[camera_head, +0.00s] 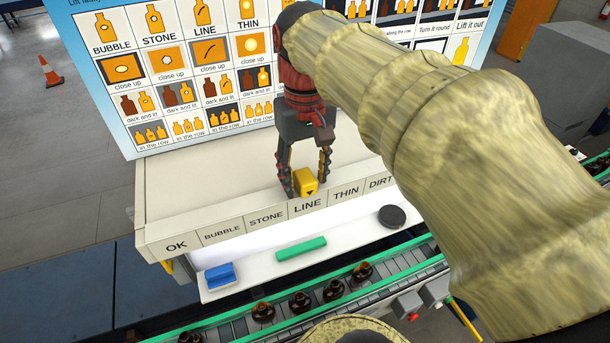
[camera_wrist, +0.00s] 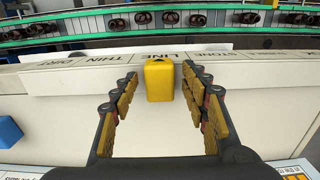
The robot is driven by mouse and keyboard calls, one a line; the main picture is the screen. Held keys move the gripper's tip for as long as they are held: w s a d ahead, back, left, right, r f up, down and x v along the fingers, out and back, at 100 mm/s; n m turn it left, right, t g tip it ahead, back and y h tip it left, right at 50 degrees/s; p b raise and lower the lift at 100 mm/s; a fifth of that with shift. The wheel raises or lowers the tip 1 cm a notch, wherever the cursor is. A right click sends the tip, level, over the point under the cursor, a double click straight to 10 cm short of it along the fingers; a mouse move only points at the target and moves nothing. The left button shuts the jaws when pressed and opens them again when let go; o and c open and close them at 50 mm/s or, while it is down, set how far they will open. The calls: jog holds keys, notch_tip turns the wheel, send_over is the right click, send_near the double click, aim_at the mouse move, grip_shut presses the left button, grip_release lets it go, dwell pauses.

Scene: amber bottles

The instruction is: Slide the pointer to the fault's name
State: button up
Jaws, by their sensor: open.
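The yellow pointer (camera_head: 305,181) stands at the LINE label (camera_head: 308,205) on the name strip (camera_head: 225,230), its small dark mark facing that word. In the wrist view the pointer (camera_wrist: 159,80) is a yellow block at the strip's edge, by the LINE name. My gripper (camera_head: 307,185) is open around it, with one finger on each side. In the wrist view a gap shows between the pointer and each finger of my gripper (camera_wrist: 159,92). The labels OK, BUBBLE, STONE, LINE, THIN and DIRT run along the strip.
A picture board (camera_head: 185,75) stands behind the strip. In front lie a blue block (camera_head: 220,275), a green bar (camera_head: 301,249) and a black disc (camera_head: 392,216). A conveyor (camera_head: 400,280) with several amber bottles (camera_head: 299,303) runs along the front. A blue object (camera_wrist: 9,132) shows at left in the wrist view.

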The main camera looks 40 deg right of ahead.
aim_at(305, 176)
notch_tip(305, 176, up, 12)
jog(key=shift+f, duration=0.2)
dwell(0.7)
